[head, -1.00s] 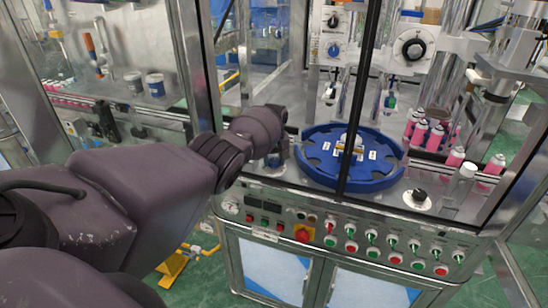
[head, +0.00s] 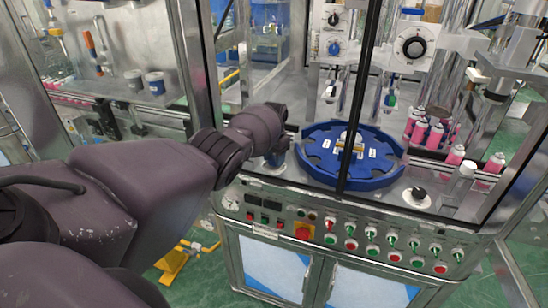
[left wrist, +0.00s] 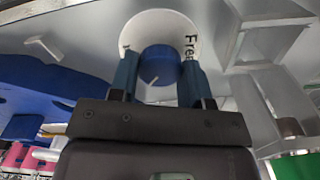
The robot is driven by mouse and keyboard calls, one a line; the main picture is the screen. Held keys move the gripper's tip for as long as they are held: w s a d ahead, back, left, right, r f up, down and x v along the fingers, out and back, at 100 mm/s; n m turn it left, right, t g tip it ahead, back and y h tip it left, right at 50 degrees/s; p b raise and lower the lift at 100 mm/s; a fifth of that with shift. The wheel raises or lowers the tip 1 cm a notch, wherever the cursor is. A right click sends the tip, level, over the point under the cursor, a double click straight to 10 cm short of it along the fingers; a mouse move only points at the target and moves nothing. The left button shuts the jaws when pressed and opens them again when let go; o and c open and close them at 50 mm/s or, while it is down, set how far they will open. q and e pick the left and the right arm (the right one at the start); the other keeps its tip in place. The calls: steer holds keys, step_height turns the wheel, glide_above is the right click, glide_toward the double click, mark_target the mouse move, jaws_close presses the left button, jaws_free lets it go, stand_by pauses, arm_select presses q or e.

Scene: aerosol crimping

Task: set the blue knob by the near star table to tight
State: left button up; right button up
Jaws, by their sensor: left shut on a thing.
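The blue knob (left wrist: 160,65) shows in the left wrist view on a round white dial plate (left wrist: 180,28). Lettering beginning "Fre" is readable on the plate's right; other print is mostly hidden. A pale pointer line shows on the knob's face, slanting to lower left. My left gripper (left wrist: 159,76) is shut on the knob, with one blue finger on each side. In the head view my left wrist hides the knob, and the gripper (head: 275,158) shows only in part beside the blue star table (head: 375,178). My right gripper is in neither view.
A control panel (head: 345,240) with buttons and switches runs below the star table. A dark upright frame post (head: 358,100) stands before the table. Pink cans (head: 455,155) line the right side. A black knob on a white plate (head: 417,196) sits right of the table.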

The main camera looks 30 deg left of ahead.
mark_target(274, 159)
arm_select(q)
steer(key=shift+m, duration=0.4)
steer(key=o, duration=0.9)
steer(key=shift+r, duration=0.15)
step_height(274, 159, up, 11)
steer(key=shift+f+b, duration=0.2)
steer(key=shift+b, duration=0.15)
stand_by(0.5)
